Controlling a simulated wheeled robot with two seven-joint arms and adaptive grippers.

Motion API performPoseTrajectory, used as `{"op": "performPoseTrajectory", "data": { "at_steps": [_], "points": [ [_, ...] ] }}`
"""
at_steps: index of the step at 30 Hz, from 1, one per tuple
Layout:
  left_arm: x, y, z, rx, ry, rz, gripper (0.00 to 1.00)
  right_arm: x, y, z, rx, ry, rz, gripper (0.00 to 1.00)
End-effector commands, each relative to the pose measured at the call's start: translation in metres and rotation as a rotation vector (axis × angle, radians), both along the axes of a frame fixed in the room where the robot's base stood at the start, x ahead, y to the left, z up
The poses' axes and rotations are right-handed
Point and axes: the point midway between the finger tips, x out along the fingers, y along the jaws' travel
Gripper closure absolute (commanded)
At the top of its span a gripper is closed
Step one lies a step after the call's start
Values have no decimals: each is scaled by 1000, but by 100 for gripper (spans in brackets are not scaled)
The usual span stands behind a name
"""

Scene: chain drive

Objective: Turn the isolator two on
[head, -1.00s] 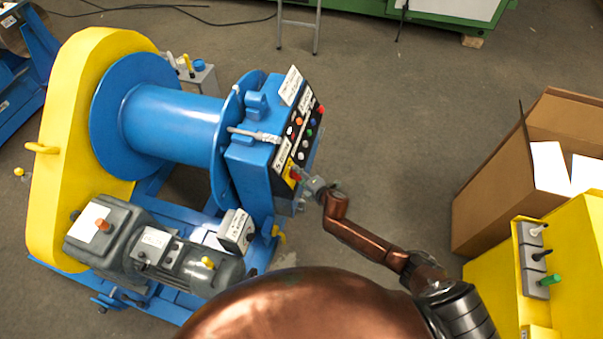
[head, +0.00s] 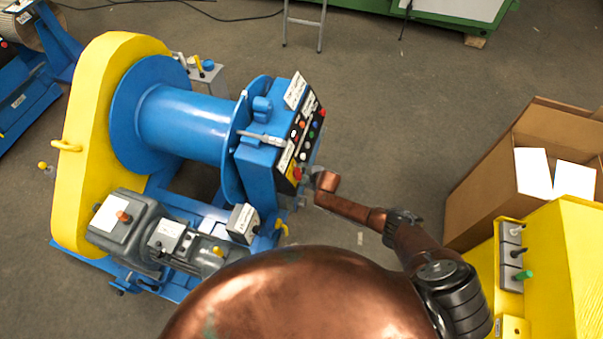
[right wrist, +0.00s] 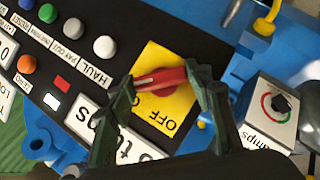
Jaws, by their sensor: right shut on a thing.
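A red rotary switch handle on a yellow plate (right wrist: 183,112) marked "OFF" shows in the right wrist view. The red handle (right wrist: 160,79) lies between the fingers of my right gripper (right wrist: 165,85), which is shut on it. A white mark shows at the handle's left end. In the head view the yellow plate (head: 287,160) is at the lower end of the sloping control panel (head: 309,130) on the blue winding machine, and my right gripper (head: 308,178) is there. The number of this isolator cannot be read. My left gripper is not in view.
Several coloured buttons and a "HAUL" label (right wrist: 95,73) sit beside the plate. A black knob (right wrist: 281,104) marked "amps" is on the other side. A cardboard box (head: 480,180) and a yellow cabinet (head: 560,270) stand at right. Open floor lies between.

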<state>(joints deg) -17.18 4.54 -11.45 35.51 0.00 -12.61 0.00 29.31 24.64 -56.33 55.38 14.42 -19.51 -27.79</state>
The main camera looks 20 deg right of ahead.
Motion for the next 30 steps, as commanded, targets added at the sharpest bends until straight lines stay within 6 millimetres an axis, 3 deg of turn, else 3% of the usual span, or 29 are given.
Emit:
{"op": "performPoseTrajectory", "data": {
  "at_steps": [13, 14, 15, 21, 30],
  "points": [
    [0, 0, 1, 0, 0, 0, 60, 0, -2, -1, 5, 10, -9, 77],
    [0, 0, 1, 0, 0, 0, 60, 0, -2, -1, 5, 10, -9, 53],
    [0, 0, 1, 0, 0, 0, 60, 0, -2, -1, 4, 10, -8, 50],
    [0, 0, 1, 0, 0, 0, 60, 0, -1, 0, 5, 9, -6, 36],
    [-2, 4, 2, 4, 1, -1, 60, 0, 0, 0, 6, 8, -5, 36]
  ]
}}
